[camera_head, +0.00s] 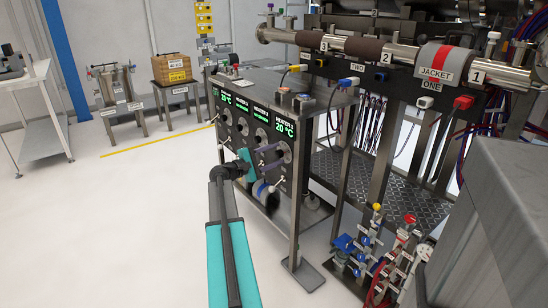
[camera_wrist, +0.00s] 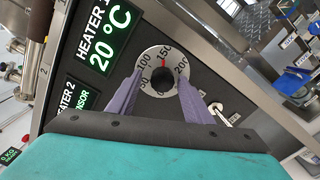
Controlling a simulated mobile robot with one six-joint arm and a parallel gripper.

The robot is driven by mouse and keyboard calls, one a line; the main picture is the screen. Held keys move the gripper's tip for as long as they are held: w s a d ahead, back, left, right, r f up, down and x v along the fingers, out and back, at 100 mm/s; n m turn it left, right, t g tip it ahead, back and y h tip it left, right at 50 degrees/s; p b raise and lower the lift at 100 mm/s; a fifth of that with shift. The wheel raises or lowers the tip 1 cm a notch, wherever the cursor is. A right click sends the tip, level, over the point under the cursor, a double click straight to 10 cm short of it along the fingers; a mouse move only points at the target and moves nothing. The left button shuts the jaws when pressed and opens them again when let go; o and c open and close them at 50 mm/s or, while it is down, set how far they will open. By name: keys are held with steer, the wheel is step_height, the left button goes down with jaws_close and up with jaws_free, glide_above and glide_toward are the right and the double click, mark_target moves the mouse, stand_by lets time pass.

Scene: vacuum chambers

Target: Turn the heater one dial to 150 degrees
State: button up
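The heater one dial (camera_wrist: 147,85) is a pale round plate marked 50, 100, 150 and 200, with a black knob (camera_wrist: 163,79) at its middle. A red mark above the knob points at or very near 150. The heater 1 display (camera_wrist: 110,40) reads 20 °C. My gripper (camera_wrist: 161,76) is open, with one purple finger on each side of the knob; a gap shows, and I cannot tell whether either finger touches it. In the head view, my gripper (camera_head: 279,155) reaches the dial on the cabinet's front, below the heater 1 display (camera_head: 285,130).
A small white switch (camera_wrist: 218,112) sits right of the dial, close to the right finger. Other heater dials and displays stand to the left on the cabinet (camera_head: 292,190). Valves (camera_head: 350,250) stand on the floor at right. The floor at left (camera_head: 130,220) is clear.

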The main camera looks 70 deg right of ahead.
steer(key=shift+a, duration=0.15)
steer(key=shift+a, duration=0.1)
steer(key=p+v, duration=0.1)
steer(key=v, duration=1.2)
steer(key=shift+a+p, duration=0.15)
steer(key=shift+p, duration=0.2)
steer(key=shift+w+f, duration=0.1)
steer(key=shift+w, duration=0.1)
